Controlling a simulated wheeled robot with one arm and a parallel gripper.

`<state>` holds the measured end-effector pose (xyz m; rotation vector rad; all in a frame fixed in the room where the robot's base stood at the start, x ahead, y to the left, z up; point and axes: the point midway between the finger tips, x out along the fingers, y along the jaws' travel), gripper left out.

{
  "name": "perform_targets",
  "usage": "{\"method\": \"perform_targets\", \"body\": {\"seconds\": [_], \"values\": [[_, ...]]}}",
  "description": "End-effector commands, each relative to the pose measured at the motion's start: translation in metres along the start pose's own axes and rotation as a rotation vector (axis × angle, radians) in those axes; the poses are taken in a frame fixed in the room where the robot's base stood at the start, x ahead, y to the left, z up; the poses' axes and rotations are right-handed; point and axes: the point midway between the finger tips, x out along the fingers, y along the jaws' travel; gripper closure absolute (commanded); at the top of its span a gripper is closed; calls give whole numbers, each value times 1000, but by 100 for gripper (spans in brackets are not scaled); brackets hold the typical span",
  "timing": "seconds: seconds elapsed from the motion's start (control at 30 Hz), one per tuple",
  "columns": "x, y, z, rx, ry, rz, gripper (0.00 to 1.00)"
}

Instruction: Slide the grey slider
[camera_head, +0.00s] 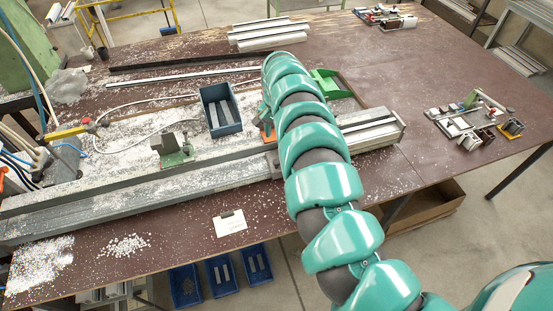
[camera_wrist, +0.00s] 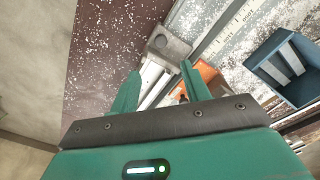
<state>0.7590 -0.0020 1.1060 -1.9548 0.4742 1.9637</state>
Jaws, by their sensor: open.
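In the wrist view, my gripper (camera_wrist: 160,68) is open, with its two green fingers apart and nothing held between them. A grey block with a round dark mark, which looks like the grey slider (camera_wrist: 168,42), sits on the pale metal rail (camera_wrist: 152,82) just beyond the fingertips. I cannot tell whether the fingers touch it. In the head view, my arm hides the gripper and most of this spot. A small grey part of what may be the slider (camera_head: 273,162) shows at the arm's left edge, on the long rail (camera_head: 130,204).
A blue bin (camera_head: 220,110) with grey bars stands behind the rail; it also shows in the wrist view (camera_wrist: 285,68). An orange part (camera_wrist: 207,76) lies close to the right finger. A green-and-grey clamp (camera_head: 172,148) stands left of the bin. White chips litter the brown table (camera_head: 380,80).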

Motion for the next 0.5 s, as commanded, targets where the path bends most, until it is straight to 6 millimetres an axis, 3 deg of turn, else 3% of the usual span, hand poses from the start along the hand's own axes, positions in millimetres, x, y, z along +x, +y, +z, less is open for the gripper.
{"method": "perform_targets", "body": {"seconds": [0.5], "values": [[60,0,-1,-1,3,-2,53]]}}
